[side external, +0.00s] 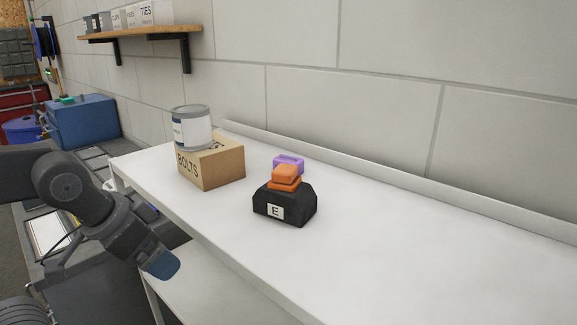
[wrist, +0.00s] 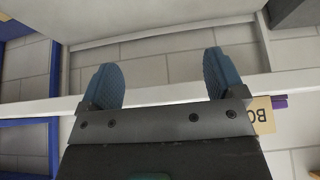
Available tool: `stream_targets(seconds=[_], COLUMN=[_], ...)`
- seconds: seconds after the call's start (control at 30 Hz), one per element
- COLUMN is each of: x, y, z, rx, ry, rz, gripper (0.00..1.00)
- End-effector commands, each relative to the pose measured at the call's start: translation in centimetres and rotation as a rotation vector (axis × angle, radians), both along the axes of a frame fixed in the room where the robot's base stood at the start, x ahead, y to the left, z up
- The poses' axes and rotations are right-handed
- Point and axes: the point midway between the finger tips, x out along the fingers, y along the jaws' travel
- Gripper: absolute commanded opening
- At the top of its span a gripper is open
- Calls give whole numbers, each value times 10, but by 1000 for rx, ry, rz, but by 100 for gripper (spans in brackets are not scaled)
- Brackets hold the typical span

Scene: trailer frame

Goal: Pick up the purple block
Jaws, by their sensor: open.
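The purple block (side external: 289,160) shows in the side view just behind an orange block (side external: 286,174). Its lower part is hidden, so I cannot tell what it rests on. In the wrist view a small purple patch (wrist: 280,101), likely the same block, shows at the right edge beside the cardboard box. My gripper (side external: 163,265) is off the front edge of the white shelf, left of and lower than the block. In the wrist view my gripper (wrist: 163,78) has its two blue fingers wide apart with nothing between them.
The orange block sits on a black block (side external: 297,208) marked E, in front of the purple one. A cardboard BOLTS box (side external: 215,168) with a can (side external: 192,130) on top stands to the left. The white shelf (side external: 420,250) is clear on the right, with a wall behind.

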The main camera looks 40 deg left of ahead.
Motion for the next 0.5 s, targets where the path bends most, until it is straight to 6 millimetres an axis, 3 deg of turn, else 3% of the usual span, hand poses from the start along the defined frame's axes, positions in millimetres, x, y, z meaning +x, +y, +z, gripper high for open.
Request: stream_targets(seconds=[0.33,0.5], x=[3,32], y=[0,0], z=[4,37], rx=[0,-1], ry=[0,13], rz=[1,17], gripper=[96,96])
